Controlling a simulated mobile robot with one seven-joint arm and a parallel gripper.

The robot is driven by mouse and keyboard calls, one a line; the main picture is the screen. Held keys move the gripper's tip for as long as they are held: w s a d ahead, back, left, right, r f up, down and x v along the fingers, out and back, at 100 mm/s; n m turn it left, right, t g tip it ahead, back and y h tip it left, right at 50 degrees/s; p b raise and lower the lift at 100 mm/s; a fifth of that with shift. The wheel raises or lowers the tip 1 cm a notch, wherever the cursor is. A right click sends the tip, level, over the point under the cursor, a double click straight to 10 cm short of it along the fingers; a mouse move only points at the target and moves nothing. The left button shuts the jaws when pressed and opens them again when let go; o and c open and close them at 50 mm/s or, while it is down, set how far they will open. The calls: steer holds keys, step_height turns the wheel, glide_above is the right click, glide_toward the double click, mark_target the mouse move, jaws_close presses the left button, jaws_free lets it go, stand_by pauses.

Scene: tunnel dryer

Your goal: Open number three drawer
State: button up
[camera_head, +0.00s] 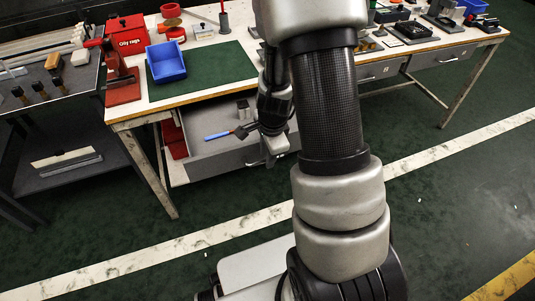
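A grey drawer (205,172) under the left half of the workbench stands pulled out, with its inside showing. A blue-handled tool (217,136) and a small block lie in it. My gripper (268,158) is at the right part of this drawer's front. Its fingers are small and partly hidden by my wrist, so I cannot tell whether they are open, shut or touching the front. Two closed grey drawer fronts show to the right, one behind my arm (380,71) and one farther right (443,56). I cannot read a number three on any drawer.
The workbench (130,115) carries a blue bin (166,62), a red box (128,36) and a red press (121,82). A dark cart (60,85) with brushes stands at the left. Green floor with a white stripe (180,246) is clear in front.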

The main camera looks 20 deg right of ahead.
steer(key=s+r+p, duration=0.3)
steer(key=r+p, duration=0.4)
steer(key=r, duration=1)
steer(key=shift+p, duration=0.4)
steer(key=shift+s+r, duration=0.1)
steer(key=s+a+r+n+t, duration=0.25)
steer(key=s+r+n, duration=0.35)
steer(key=r+n, duration=0.35)
steer(key=s+a+r+n+t, duration=0.1)
steer(key=s+a+r+n, duration=0.3)
steer(key=s+r+n, duration=0.55)
step_height(320, 180, up, 17)
steer(key=w+m+p, duration=0.1)
steer(key=w+p, duration=0.1)
steer(key=p, duration=1.3)
steer(key=shift+w+d+r, duration=0.15)
steer(key=shift+w, duration=0.1)
